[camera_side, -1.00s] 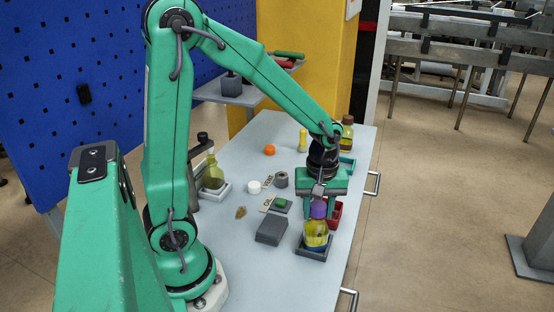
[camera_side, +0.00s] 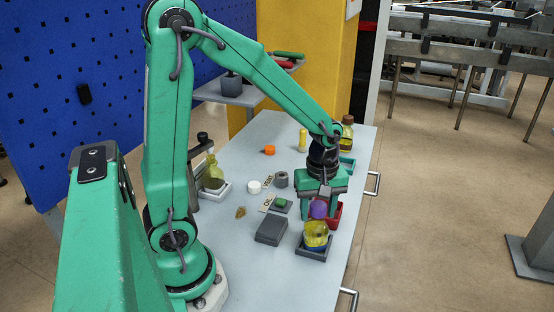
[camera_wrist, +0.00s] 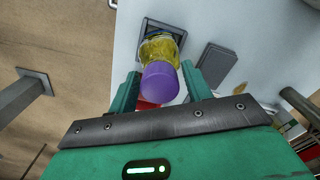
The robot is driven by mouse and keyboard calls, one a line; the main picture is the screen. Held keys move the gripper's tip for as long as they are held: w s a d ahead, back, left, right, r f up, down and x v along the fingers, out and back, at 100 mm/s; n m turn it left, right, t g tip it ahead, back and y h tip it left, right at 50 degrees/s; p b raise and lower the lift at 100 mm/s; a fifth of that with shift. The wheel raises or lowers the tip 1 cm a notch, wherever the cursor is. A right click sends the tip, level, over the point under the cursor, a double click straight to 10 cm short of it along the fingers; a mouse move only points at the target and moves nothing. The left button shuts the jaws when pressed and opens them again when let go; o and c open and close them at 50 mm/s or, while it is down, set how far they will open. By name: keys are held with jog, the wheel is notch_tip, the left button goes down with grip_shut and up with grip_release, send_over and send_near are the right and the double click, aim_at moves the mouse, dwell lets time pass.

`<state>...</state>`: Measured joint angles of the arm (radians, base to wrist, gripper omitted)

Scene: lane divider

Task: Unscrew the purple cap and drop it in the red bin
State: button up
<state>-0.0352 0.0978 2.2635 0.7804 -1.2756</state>
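The purple cap (camera_side: 318,209) sits between the two fingers of my gripper (camera_side: 319,208). In the wrist view the cap (camera_wrist: 160,83) has a finger close against each side, so my gripper looks shut on it. The yellow bottle (camera_side: 316,234) stands upright in a dark square holder (camera_side: 303,250), just in front of and below the cap. In the wrist view the bottle (camera_wrist: 160,49) shows beyond the cap, which hides part of it. The red bin (camera_side: 338,213) is right behind the fingers, partly hidden by them; a red patch of it (camera_wrist: 147,104) shows beside the cap.
A grey block (camera_side: 271,230) lies left of the bottle. A green piece on a grey pad (camera_side: 281,203), a white cap (camera_side: 253,187) and an orange cap (camera_side: 269,150) lie further back. A teal bin (camera_side: 347,167) and a brown-capped bottle (camera_side: 347,140) stand behind my gripper.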

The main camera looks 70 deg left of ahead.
dwell(0.3)
jog(key=shift+m, duration=0.9)
jog(key=shift+m, duration=0.8)
jog(key=shift+m, duration=0.9)
jog(key=shift+m, duration=0.8)
